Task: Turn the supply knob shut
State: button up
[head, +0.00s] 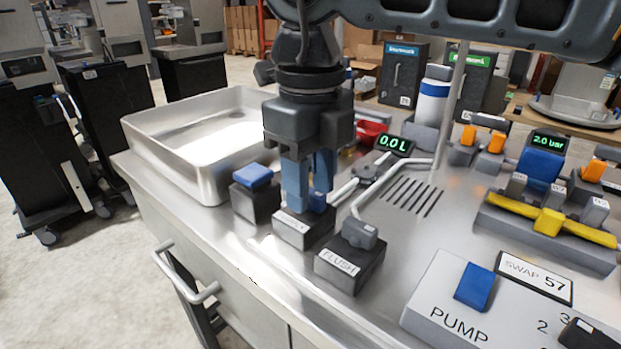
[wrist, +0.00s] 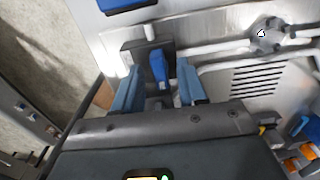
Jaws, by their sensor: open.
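The supply knob (head: 319,202) is a small blue lever on a dark block with a white label, partly hidden by my gripper in the head view. In the wrist view gaps show between the knob and both fingers; contact lower down cannot be told.
The FLUSH block (head: 349,264) with a grey knob stands close at the right. A block with a blue top (head: 254,190) stands at the left, beside the steel basin (head: 205,150). Pipes run behind to a grey round valve (head: 363,173). A display (head: 394,145) reads 0.0 L.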

jog(key=shift+r, duration=3.85)
